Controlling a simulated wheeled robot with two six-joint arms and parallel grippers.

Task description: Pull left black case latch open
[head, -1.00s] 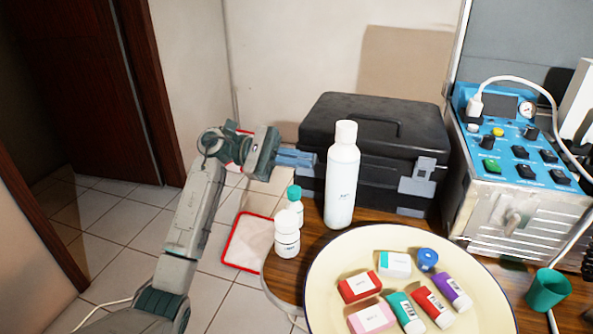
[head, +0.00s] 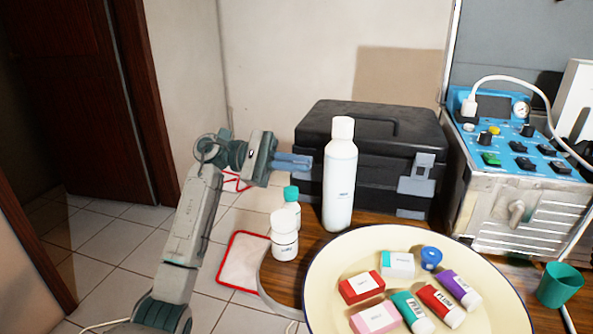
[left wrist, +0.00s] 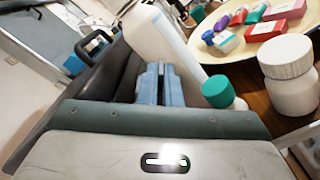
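The left latch is not visible; the tall white bottle (head: 341,180) hides part of the front. My left gripper (head: 308,161) is left of the bottle, near the case's left end, with its blue fingers close together and nothing seen between them. In the left wrist view, the fingers (left wrist: 160,72) point between the dark case (left wrist: 88,84) and the white bottle (left wrist: 163,38). My right gripper is out of view.
A small teal-capped bottle (head: 291,205) and a white jar (head: 284,238) stand just below the left gripper. A cream tray (head: 330,258) with small boxes and tubes fills the front. A blue dental unit (head: 515,165) stands right of the case.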

